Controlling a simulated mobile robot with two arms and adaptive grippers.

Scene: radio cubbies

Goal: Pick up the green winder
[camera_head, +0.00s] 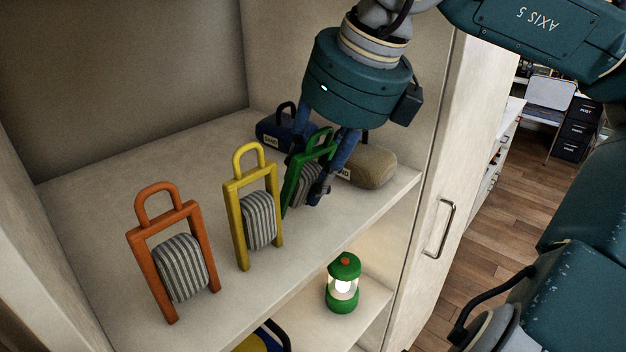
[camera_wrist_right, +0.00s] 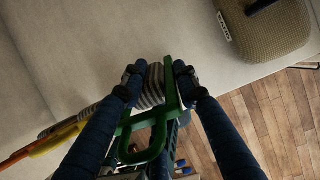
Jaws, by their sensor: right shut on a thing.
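The green winder (camera_head: 292,186) has a green frame with a loop handle and a grey striped bundle. It is on the right part of the cubby shelf in the head view. My right gripper (camera_head: 320,190) comes down over it and is shut on it, one finger on each side. In the right wrist view the green winder (camera_wrist_right: 155,125) lies between the two blue fingers of my right gripper (camera_wrist_right: 158,80). The fingers partly hide the winder, and I cannot tell whether its base touches the shelf. My left gripper is not in view.
A yellow winder (camera_head: 233,210) and an orange winder (camera_head: 150,265) stand to the left on the shelf (camera_head: 100,190). A green lantern (camera_head: 343,300) stands on the shelf below.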

